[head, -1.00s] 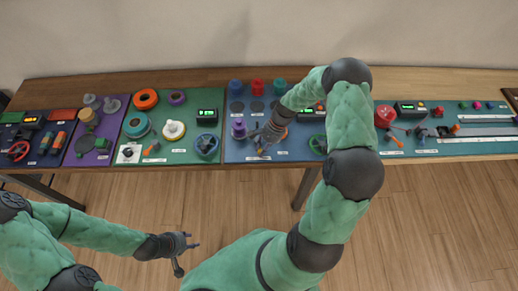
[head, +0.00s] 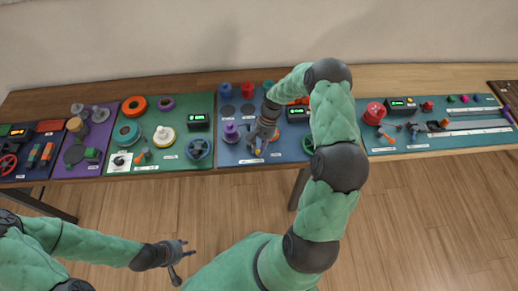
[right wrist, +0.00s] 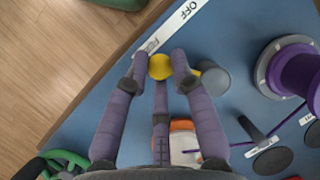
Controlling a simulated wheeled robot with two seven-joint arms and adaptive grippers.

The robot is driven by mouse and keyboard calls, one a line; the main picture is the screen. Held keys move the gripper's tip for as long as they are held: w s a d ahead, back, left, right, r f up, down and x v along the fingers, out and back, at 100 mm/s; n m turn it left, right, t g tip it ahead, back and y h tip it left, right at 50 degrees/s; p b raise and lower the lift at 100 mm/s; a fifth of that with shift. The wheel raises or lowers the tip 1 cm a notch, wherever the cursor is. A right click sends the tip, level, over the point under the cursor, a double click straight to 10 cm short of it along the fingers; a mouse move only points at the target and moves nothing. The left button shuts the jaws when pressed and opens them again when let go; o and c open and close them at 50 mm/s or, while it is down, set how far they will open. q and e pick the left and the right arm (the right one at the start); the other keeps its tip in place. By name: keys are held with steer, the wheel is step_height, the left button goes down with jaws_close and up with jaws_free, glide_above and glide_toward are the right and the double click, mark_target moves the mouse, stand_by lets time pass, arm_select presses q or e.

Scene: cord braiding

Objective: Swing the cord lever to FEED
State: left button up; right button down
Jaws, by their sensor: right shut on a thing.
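The cord lever's yellow knob (right wrist: 160,66) sits between the fingertips of my right gripper (right wrist: 161,62). A grey rounded part (right wrist: 214,78) of the lever is just right of the fingers. A white label strip (right wrist: 176,24) reads OFF at its upper end and FEED at its lower end. The knob is beside the FEED end. In the head view my right gripper (head: 257,146) is over the front of the blue panel (head: 290,152), hiding most of the lever. My left gripper (head: 180,257) is open and empty, in front of the table.
A purple spool (right wrist: 298,75) stands on the blue panel near the lever. An orange and white part (right wrist: 183,142) lies under my right gripper. A green handwheel (right wrist: 66,160) is at lower left in the wrist view. Other panels crowd the table on both sides.

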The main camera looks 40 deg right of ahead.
steer(key=shift+w+d, duration=0.1)
steer(key=c, duration=1.1)
jaws_free()
steer(key=shift+o, duration=0.2)
steer(key=v, duration=1.2)
